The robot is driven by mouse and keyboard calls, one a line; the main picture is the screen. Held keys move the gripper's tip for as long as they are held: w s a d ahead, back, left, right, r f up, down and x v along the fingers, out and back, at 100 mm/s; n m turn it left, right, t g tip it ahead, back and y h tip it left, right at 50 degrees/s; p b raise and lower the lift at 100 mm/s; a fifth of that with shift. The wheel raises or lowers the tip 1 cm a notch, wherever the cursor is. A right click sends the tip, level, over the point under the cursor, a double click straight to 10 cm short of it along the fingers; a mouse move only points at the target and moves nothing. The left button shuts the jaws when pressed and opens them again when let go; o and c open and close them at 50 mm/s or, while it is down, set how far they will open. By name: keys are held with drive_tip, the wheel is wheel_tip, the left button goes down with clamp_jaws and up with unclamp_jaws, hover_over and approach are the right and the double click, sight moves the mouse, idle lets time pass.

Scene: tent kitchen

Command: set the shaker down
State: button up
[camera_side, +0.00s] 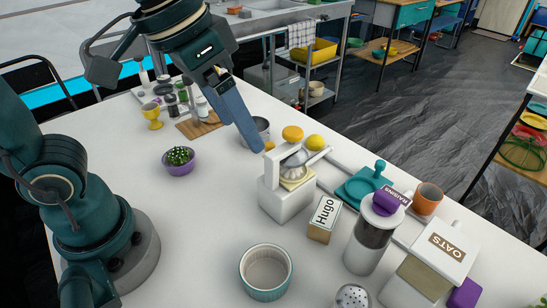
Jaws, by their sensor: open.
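A shaker with a perforated metal top (353,296) stands at the bottom edge of the view, its lower part cut off. Several small bottles, one of them dark (183,97), stand by a wooden board (199,127) at the back left; I cannot tell whether any is a shaker. My gripper (254,146) points down over the table beside a grey pot (263,127) and the white citrus juicer (285,199). It is open, and nothing shows between its fingers, though they are seen nearly edge-on. It is well away from the perforated-top shaker.
A Hugo box (323,220), a raisins jar (366,245) and an oats container (440,255) stand at the front right. A teal ramekin (265,291) is at the front. A purple bowl (179,168) sits left. The white table (205,215) is clear left of the juicer.

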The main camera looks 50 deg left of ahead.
drive_tip(key=s+a+f+n+t+y, duration=0.1)
drive_tip(key=s+a+f, duration=0.3)
drive_tip(key=a, duration=0.1)
drive_tip(key=shift+s+f+t, duration=0.15)
drive_tip(key=shift+s+t, duration=0.25)
drive_tip(key=shift+a, duration=0.1)
idle(0.8)
